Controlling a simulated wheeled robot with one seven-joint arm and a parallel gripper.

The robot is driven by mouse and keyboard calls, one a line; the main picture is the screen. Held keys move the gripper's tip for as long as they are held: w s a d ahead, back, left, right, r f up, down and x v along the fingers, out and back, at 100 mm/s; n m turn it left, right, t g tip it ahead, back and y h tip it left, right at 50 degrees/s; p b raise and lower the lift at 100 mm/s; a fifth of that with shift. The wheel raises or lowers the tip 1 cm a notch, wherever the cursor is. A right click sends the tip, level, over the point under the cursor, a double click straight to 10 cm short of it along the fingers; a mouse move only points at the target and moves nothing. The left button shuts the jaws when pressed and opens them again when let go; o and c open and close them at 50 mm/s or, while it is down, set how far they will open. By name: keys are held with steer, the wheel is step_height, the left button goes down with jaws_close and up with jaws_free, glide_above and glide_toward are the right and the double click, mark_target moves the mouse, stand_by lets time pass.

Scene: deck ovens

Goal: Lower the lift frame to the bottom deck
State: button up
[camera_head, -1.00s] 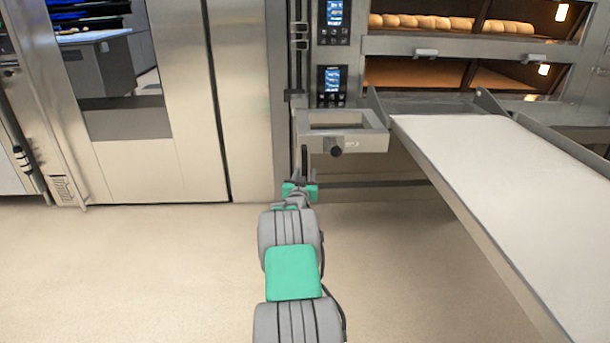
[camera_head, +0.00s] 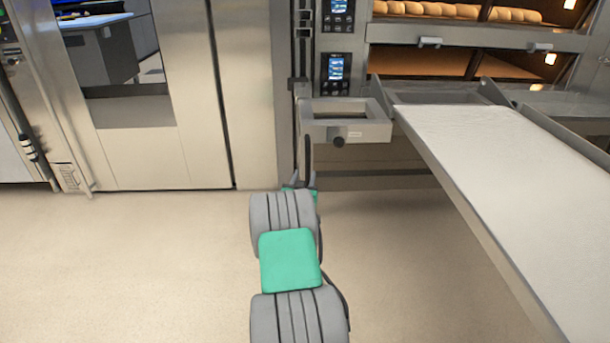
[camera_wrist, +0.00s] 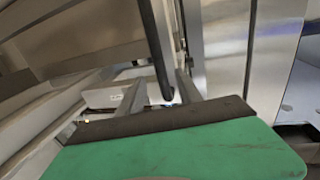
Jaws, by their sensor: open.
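A dark upright bar (camera_head: 308,152) hangs below the bracket's left part. My gripper (camera_head: 306,178) is low, below the bracket, and mostly hidden by my arm. In the wrist view my gripper (camera_wrist: 158,88) has its two fingers apart, with the dark bar (camera_wrist: 153,35) showing between them. I cannot tell whether they touch it.
The deck oven (camera_head: 470,60) at the back right holds loaves in an upper deck. Control screens (camera_head: 336,68) are on its column. A steel cabinet (camera_head: 190,110) stands at the left. The floor (camera_head: 130,260) at the front left is clear.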

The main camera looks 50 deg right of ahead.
mark_target(308, 163)
steer(key=p+x, duration=0.1)
steer(key=x, duration=0.3)
steer(key=r+p+x, duration=0.1)
steer(key=p+x, duration=0.1)
steer(key=x, duration=0.2)
steer(key=shift+r, duration=0.25)
steer(key=shift+c, duration=0.4)
jaws_close()
stand_by(0.9)
